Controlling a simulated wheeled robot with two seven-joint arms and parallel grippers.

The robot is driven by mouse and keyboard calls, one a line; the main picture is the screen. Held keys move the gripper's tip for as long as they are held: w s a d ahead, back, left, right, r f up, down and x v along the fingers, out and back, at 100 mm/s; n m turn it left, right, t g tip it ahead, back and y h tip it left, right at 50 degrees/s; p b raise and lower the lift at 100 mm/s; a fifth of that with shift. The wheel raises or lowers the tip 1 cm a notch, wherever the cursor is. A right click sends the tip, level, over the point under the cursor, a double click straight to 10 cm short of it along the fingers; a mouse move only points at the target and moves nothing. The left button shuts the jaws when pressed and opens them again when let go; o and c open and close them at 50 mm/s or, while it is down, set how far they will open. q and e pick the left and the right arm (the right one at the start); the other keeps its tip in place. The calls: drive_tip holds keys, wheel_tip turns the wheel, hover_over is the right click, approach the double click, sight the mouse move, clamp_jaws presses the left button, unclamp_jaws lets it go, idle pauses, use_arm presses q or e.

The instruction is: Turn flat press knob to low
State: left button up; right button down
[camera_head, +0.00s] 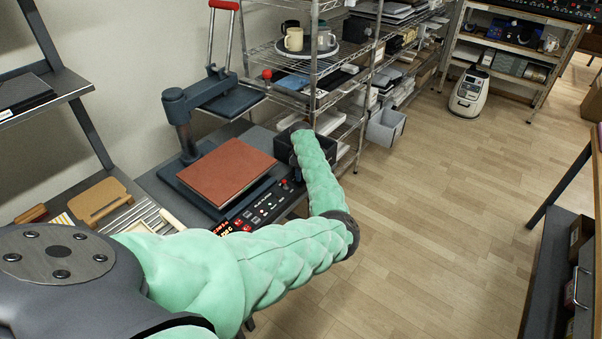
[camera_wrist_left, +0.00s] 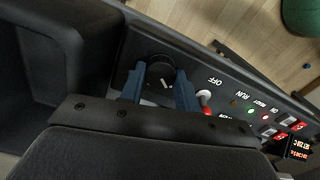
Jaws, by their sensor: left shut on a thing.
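The flat press (camera_head: 228,170) stands on the bench at left, with a brown square pad and a blue-grey swing arm. Its black control panel (camera_head: 265,205) runs along the front edge. In the wrist view, the round black knob (camera_wrist_left: 160,67) sits on this panel, with a short white mark on it. My left gripper (camera_wrist_left: 159,88) has its two blue fingers on either side of the knob, shut on it. In the head view my green left arm hides the knob and fingers. My right gripper is not in view.
Next to the knob is a small switch (camera_wrist_left: 205,98) by the word OFF; lights and lit displays lie further right. A dark bin (camera_wrist_left: 65,45) is left of the panel. A wire shelf with mugs (camera_head: 294,39) stands behind.

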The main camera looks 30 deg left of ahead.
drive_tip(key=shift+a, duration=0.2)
use_arm(q)
drive_tip(key=o, duration=1)
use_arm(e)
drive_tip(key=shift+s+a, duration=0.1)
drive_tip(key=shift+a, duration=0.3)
use_arm(q)
drive_tip(key=shift+r, duration=0.1)
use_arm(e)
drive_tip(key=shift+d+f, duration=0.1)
use_arm(q)
drive_tip(key=shift+r, duration=0.35)
drive_tip(key=shift+r+b, duration=1.15)
drive_tip(key=shift+r, duration=2.3)
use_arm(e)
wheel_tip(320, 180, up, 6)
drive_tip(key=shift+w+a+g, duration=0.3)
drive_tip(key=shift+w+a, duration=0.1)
